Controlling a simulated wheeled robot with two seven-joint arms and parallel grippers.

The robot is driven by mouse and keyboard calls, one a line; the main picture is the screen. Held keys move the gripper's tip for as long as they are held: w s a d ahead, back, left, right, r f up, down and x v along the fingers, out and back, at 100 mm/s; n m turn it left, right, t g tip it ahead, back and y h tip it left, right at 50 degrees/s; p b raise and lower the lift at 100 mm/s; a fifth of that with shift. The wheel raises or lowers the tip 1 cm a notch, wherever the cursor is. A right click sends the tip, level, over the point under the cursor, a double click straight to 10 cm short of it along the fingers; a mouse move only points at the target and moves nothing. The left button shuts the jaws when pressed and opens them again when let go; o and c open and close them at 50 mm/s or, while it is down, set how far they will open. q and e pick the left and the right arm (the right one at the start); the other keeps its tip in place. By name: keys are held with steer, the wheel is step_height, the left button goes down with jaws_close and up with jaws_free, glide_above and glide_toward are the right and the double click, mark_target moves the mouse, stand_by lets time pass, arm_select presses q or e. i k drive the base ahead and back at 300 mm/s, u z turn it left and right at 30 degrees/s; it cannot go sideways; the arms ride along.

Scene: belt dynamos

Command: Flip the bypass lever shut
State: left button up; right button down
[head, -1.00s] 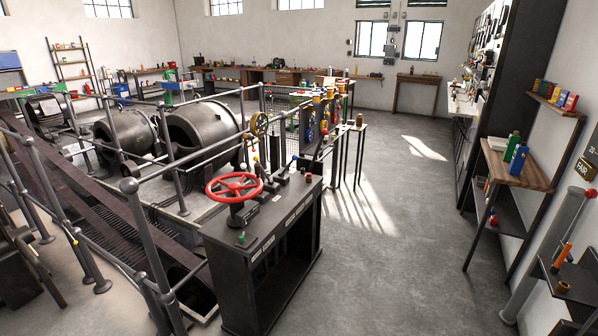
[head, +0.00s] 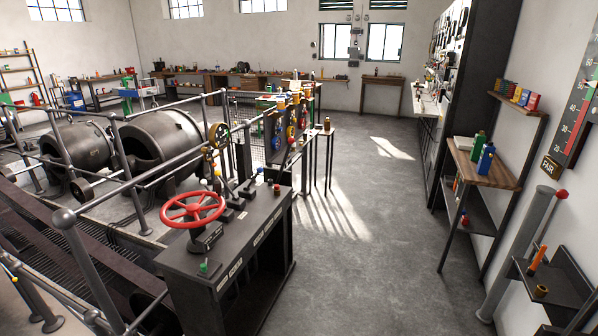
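A dark control console (head: 218,262) stands at the centre left. A red handwheel (head: 192,209) is on its top, with several short levers (head: 236,193) in a row behind it. A small green-knobbed switch (head: 204,267) is at its near end. A red-knobbed handle (head: 561,194) shows beside a grey post at the right wall. I cannot tell which of these is the bypass lever, and lever labels are too small to read. Neither of my grippers is in view.
Grey railings (head: 88,262) run along the left by large dark dynamos (head: 160,145). A wooden shelf unit (head: 487,168) and a metal shelf (head: 550,285) with an orange-handled item stand at right. A tall gauge board (head: 580,125) hangs there. The floor (head: 375,250) between is clear.

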mark_target(260, 170)
steer(key=z, duration=0.15)
steer(key=i, duration=0.85)
steer(key=u, duration=0.15)
